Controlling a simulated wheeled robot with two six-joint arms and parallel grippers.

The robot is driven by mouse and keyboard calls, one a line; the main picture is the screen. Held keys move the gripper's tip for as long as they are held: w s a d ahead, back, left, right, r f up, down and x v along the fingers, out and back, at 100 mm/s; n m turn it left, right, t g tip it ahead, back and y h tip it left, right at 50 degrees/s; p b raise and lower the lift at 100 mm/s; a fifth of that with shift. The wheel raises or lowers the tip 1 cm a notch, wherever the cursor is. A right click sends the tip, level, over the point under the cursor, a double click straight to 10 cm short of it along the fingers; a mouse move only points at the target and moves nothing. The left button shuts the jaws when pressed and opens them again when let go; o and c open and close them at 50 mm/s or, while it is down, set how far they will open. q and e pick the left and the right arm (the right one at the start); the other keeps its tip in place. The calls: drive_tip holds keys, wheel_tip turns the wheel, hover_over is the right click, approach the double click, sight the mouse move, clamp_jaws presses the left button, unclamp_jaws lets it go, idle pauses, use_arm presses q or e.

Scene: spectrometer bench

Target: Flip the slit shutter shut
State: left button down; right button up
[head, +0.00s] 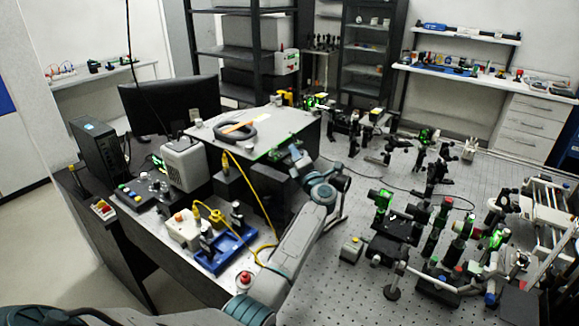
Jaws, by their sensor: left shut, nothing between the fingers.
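A bench instrument with a flat light-grey top plate (262,124) and a dark body stands at the middle of the bench; I take it to be the spectrometer. My left arm rises from the bottom, and its gripper (295,154) is at the near right corner of this instrument. The gripper is shut and empty. Small green parts show beside the fingertips. I cannot make out the slit shutter or its position, as it is too small or hidden by the gripper and wrist. I cannot tell whether the fingers touch the instrument. My right gripper is not in view.
A black ring-shaped object (236,131) lies on the top plate. Left of the instrument are a light-grey box (185,164), a blue tray (222,251) and a yellow cable (262,205). Posts and mounts crowd the perforated optical table (335,289) at right.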

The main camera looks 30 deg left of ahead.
use_arm(q)
drive_tip(key=shift+w+d+r+b, duration=0.15)
drive_tip(key=shift+w+b, duration=0.25)
drive_tip(key=shift+w, duration=0.6)
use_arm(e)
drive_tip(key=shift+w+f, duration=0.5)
use_arm(q)
drive_tip(key=shift+w+r, duration=0.1)
drive_tip(key=shift+w, duration=0.05)
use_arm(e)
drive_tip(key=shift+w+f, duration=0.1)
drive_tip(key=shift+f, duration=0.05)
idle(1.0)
